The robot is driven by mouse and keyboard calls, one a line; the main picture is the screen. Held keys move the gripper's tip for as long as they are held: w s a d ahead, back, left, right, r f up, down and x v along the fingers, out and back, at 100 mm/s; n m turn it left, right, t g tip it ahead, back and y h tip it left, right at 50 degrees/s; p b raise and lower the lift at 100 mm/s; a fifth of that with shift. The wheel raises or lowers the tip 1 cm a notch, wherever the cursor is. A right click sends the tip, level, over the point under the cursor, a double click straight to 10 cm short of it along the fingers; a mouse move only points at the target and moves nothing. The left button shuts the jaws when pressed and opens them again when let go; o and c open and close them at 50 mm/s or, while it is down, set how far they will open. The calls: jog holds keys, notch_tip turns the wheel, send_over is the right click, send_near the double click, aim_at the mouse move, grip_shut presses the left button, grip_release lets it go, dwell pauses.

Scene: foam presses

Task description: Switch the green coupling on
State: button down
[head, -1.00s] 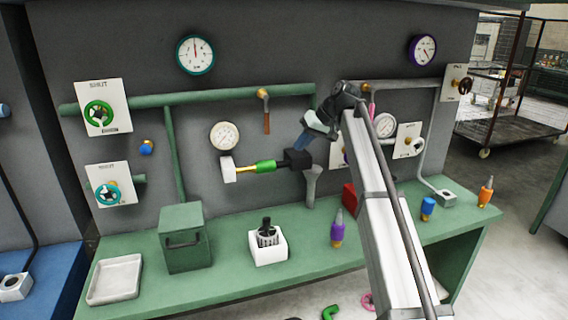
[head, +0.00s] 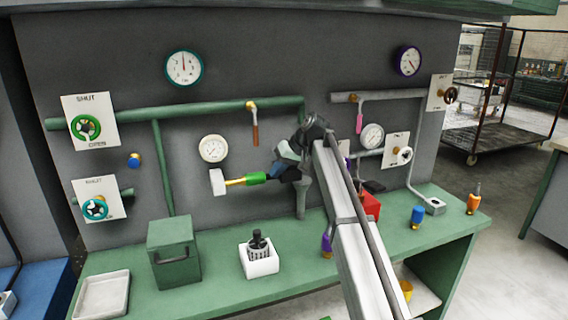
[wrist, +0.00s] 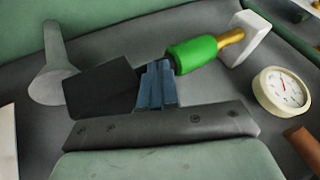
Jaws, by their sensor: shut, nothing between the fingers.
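The green coupling (head: 256,178) is a short green sleeve on a brass rod (head: 234,182) against the grey wall panel. A white block (head: 218,181) ends the rod on the left, and a dark block (head: 302,180) sits to the right of the sleeve. In the wrist view the green coupling (wrist: 193,55) shows clearly, with the dark block (wrist: 98,88) on its left. My gripper (wrist: 157,66) has its blue fingers together and empty, by the gap between coupling and dark block. I cannot tell if it touches either.
A round gauge (head: 213,148) hangs above the white block, and a brown-handled lever (head: 255,132) hangs from the green pipe (head: 200,112). Below, the green bench (head: 215,268) holds a green box (head: 173,253) and a white socket block (head: 262,264).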

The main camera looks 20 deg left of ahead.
aim_at(259, 177)
jog(key=shift+x, duration=1.15)
jog(key=shift+s+a, duration=1.65)
jog(key=v, duration=1)
jog(key=shift+w+d, duration=0.15)
